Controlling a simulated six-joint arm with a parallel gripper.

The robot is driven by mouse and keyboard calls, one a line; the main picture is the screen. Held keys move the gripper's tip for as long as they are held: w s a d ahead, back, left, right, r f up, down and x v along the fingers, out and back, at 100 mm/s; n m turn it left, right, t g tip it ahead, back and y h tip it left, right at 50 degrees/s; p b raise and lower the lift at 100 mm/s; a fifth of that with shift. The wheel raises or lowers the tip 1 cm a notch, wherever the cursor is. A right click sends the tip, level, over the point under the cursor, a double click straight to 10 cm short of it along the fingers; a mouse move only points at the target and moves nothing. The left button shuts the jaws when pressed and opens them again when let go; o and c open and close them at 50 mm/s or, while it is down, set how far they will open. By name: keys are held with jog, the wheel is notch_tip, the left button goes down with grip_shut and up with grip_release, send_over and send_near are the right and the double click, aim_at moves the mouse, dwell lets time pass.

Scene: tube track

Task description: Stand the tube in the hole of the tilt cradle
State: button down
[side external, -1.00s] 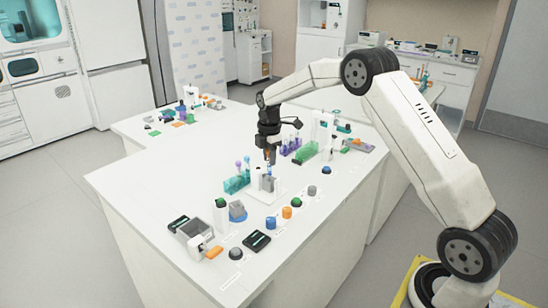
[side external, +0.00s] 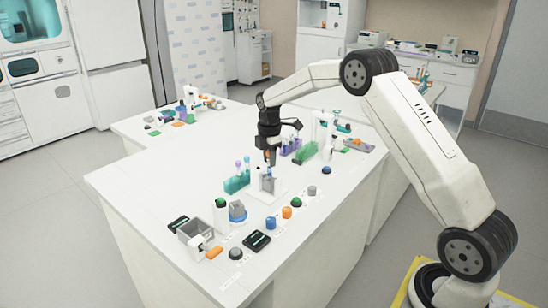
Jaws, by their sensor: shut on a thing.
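My gripper (side external: 271,160) points straight down over the middle of the front bench. It is shut on the tube (side external: 268,156), of which only a small orange part shows between the jaws. Directly below stands the tilt cradle (side external: 267,184), a small grey and white block on a white base plate. The tube's lower end and the cradle's hole are too small and too covered to make out. I cannot tell whether the tube touches the cradle.
A teal rack (side external: 236,184) with capped tubes stands close left of the cradle. A purple rack and a green block (side external: 306,151) are behind to the right. Coloured knobs (side external: 287,212), a grey bin (side external: 195,231) and dark pads lie in front. The bench's left side is clear.

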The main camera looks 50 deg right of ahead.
jog(key=shift+f, duration=1.45)
dwell(1.3)
jog(key=shift+c, duration=2)
grip_release()
jog(key=shift+r, duration=0.1)
jog(key=shift+r, duration=3.85)
